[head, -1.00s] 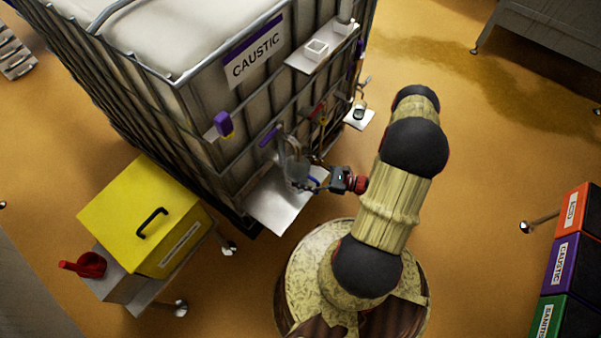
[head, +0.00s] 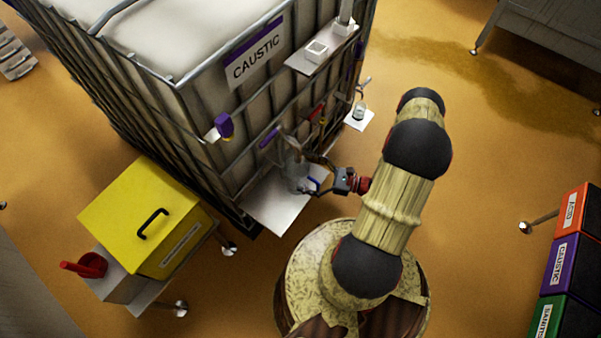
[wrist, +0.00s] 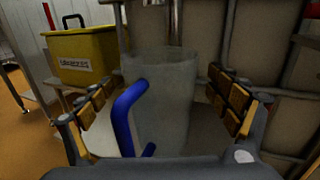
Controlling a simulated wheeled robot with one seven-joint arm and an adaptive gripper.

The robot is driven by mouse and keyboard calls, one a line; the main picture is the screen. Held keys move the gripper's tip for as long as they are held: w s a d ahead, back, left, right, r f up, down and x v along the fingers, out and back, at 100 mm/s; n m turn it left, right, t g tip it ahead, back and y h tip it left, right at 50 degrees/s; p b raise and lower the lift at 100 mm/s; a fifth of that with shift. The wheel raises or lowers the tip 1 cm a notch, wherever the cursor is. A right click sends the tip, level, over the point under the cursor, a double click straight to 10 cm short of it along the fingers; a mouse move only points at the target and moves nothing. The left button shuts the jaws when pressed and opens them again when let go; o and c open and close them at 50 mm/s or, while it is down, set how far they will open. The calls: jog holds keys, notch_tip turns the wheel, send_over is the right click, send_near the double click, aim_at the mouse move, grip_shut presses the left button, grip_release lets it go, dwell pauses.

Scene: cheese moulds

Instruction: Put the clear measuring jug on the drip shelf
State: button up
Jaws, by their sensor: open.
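The clear measuring jug (head: 291,170) with a blue handle appears to stand upright on the pale drip shelf (head: 270,212) at the foot of the caustic tank. In the wrist view, the jug (wrist: 178,100) fills the middle, its blue handle (wrist: 124,115) towards me, and the shelf (wrist: 103,134) shows behind and beside it. My gripper (head: 318,178) is open at the jug's handle side. In the wrist view, its padded fingers (wrist: 165,103) are spread to the left and right of the jug, with visible gaps. The jug's base is partly hidden by the gripper.
The caged caustic tank (head: 215,110) rises directly behind the shelf. A small shelf (head: 358,121) holding a little vessel of liquid is farther right. Floor right of my arm is open.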

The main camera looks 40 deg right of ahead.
jog(key=p+v, duration=0.2)
jog(key=v, duration=0.8)
jog(key=w+a+r+n+g+h, duration=0.1)
jog(key=w+a+r+n+g, duration=0.1)
jog(key=r+n+g, duration=0.5)
jog(key=w+a+r+n+g+h, duration=0.1)
jog(key=w+a+r+n+g, duration=0.2)
jog(key=r, duration=0.8)
jog(key=w+a+r+n+g+h, duration=0.1)
jog(key=a+r+n+g, duration=0.1)
jog(key=r+n+g, duration=0.5)
jog(key=s+a+r+n+t+h, duration=0.3)
jog(key=a+r, duration=0.1)
jog(key=r, duration=0.4)
jog(key=s+a+r+n+t+h, duration=0.3)
jog(key=a+r+n, duration=0.1)
jog(key=r, duration=0.4)
jog(key=s+a+r+n+t+h, duration=0.2)
jog(key=s+a+r+n+t, duration=0.1)
jog(key=r, duration=0.5)
jog(key=shift+s+a+r+n+h, duration=0.2)
jog(key=shift+s+a+n+h, duration=0.2)
jog(key=shift+a, duration=0.5)
jog(key=shift+w, duration=0.1)
jog(key=shift+c, duration=0.8)
